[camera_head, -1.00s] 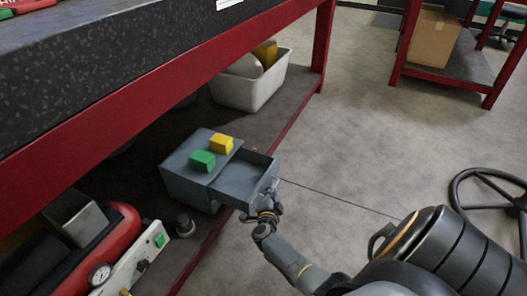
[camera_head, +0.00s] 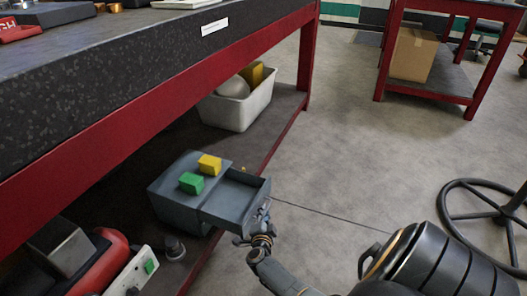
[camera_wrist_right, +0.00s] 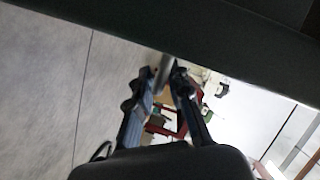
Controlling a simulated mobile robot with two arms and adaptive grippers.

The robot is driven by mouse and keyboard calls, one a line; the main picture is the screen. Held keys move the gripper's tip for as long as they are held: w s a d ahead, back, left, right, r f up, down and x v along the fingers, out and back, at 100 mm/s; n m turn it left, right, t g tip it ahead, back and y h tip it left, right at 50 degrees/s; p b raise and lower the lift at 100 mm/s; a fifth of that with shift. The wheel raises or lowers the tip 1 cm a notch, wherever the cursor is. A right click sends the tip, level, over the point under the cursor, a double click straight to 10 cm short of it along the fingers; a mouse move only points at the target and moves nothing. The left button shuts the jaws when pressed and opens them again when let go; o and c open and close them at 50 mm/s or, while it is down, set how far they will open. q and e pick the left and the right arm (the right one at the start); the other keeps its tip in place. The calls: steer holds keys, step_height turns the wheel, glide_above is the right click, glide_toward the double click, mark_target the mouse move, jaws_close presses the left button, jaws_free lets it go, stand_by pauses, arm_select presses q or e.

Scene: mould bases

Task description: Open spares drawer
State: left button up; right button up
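The grey spares drawer (camera_head: 238,195) is slid out from the front of a small grey cabinet (camera_head: 172,197) on the shelf under the bench. I see into its top; its inside is dark, with a tiny yellow spot near the back edge. My right gripper (camera_head: 262,228) is at the drawer's front face. In the right wrist view its two fingers (camera_wrist_right: 163,78) stand either side of a grey handle bar (camera_wrist_right: 163,68) and seem shut on it, below the dark drawer front (camera_wrist_right: 170,32). My left gripper is not in view.
A green block (camera_head: 191,183) and a yellow block (camera_head: 210,165) sit on the cabinet. A white bin (camera_head: 232,112) stands behind on the shelf. A red tank (camera_head: 100,262) and power strip (camera_head: 132,272) are at lower left.

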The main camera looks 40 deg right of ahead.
steer(key=v, duration=1.2)
steer(key=shift+f, duration=0.1)
